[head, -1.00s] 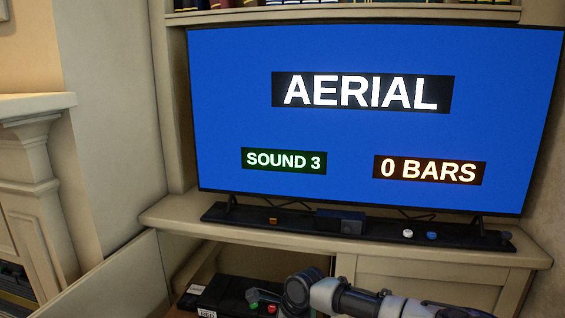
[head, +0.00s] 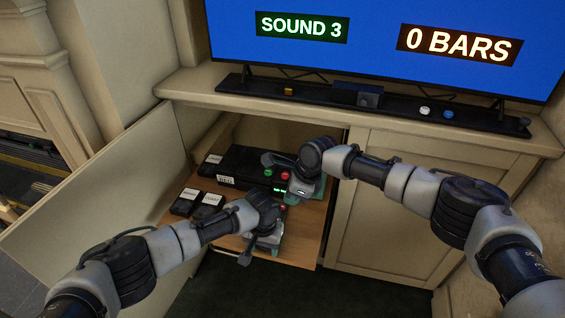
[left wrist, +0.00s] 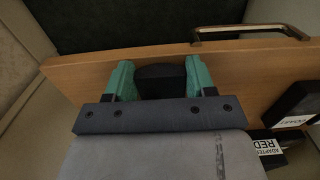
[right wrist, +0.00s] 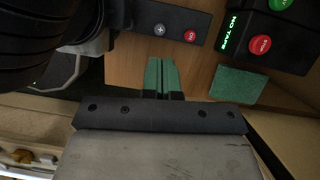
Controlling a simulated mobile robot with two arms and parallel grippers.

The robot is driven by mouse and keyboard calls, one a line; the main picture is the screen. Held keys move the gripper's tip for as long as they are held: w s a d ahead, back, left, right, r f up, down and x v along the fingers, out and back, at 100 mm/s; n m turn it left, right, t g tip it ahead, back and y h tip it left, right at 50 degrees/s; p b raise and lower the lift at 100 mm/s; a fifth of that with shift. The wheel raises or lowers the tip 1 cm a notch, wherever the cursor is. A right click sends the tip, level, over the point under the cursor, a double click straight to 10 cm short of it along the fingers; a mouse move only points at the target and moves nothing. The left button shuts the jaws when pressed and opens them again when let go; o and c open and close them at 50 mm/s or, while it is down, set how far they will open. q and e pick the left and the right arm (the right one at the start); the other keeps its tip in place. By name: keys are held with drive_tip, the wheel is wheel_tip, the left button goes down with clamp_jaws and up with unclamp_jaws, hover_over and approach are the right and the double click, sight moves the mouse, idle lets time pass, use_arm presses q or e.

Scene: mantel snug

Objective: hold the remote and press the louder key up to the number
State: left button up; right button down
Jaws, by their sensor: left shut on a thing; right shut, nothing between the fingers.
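The dark remote shows in the right wrist view (right wrist: 208,22), with a grey plus key and a red key on its face. My left gripper (head: 268,236) is shut on it, low over the pull-out shelf. In the left wrist view the remote's dark end (left wrist: 160,80) sits between the green fingertips (left wrist: 158,82). My right gripper (head: 306,190) is shut and empty; its fingertips (right wrist: 161,76) are close to the remote, apart from the plus key in the picture. The television (head: 380,45) reads SOUND 3 and 0 BARS; its upper part is out of view.
A black player (head: 238,164) reading NO TAPE, with green and red buttons, stands on the wooden shelf (head: 310,250). Several labelled black cases (head: 184,204) lie left of it. A green pad (right wrist: 237,85) lies nearby. The open cabinet door (head: 100,220) stands at left.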

drive_tip(key=a+n, duration=0.1)
drive_tip(key=n, duration=0.1)
wheel_tip(320, 180, up, 3)
drive_tip(key=n+y, duration=0.3)
drive_tip(key=n, duration=0.8)
hover_over(279, 218)
drive_tip(key=s+a, duration=0.1)
drive_tip(key=a, duration=0.1)
drive_tip(key=n, duration=0.4)
drive_tip(key=d+n+t+y, duration=0.1)
drive_tip(key=n, duration=0.4)
drive_tip(key=w+d+n+y, duration=0.1)
drive_tip(key=n, duration=0.4)
drive_tip(key=shift+f, duration=0.3)
drive_tip(key=shift+f, duration=0.1)
drive_tip(key=shift+f, duration=4.3)
drive_tip(key=shift+f, duration=0.4)
